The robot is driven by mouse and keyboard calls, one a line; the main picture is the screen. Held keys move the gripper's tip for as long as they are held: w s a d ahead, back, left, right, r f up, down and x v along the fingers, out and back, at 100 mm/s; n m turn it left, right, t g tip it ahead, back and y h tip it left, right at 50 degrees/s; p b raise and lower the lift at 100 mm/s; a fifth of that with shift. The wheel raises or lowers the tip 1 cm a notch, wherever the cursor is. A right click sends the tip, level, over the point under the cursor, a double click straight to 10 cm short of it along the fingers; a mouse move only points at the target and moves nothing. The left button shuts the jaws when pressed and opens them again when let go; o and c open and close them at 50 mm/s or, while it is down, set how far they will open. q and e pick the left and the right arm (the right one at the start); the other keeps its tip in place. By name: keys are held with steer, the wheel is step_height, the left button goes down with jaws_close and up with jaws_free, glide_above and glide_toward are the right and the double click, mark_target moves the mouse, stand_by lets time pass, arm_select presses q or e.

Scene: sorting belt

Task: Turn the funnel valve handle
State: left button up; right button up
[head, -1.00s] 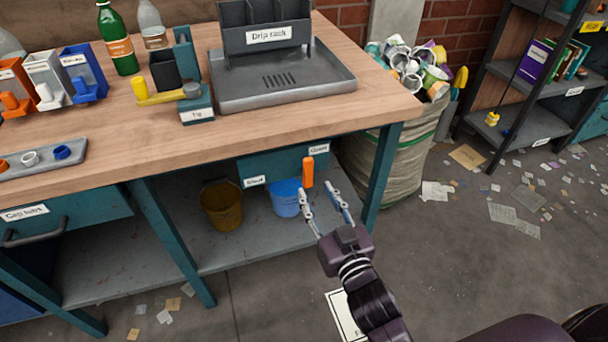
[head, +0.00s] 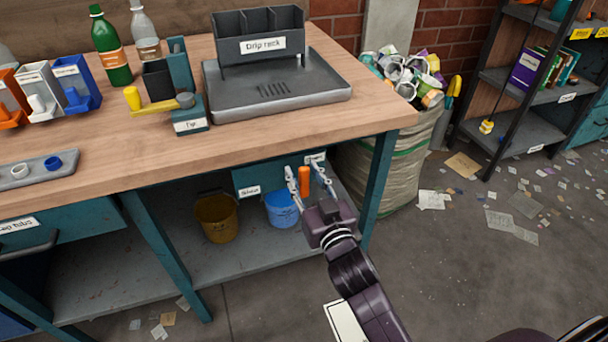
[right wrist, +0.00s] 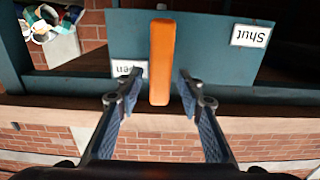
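The orange valve handle (head: 304,180) stands upright on a teal panel (head: 262,177) under the bench top. It also shows in the right wrist view (right wrist: 162,62), between an "open" label (right wrist: 126,69) and a "Shut" label (right wrist: 249,36). My right gripper (head: 307,180) is open, with one finger on each side of the handle. In the right wrist view its fingertips (right wrist: 160,88) flank one end of the handle with gaps on both sides. I see no funnel. My left gripper is not in view.
A blue bucket (head: 281,209) and a brown bucket (head: 216,218) stand on the lower shelf. A bench leg (head: 378,185) is right of my gripper. A sack of cans (head: 395,165) stands behind it. The bench top carries a drip rack (head: 275,85) and bottles.

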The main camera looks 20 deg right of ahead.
jaws_close()
stand_by(0.5)
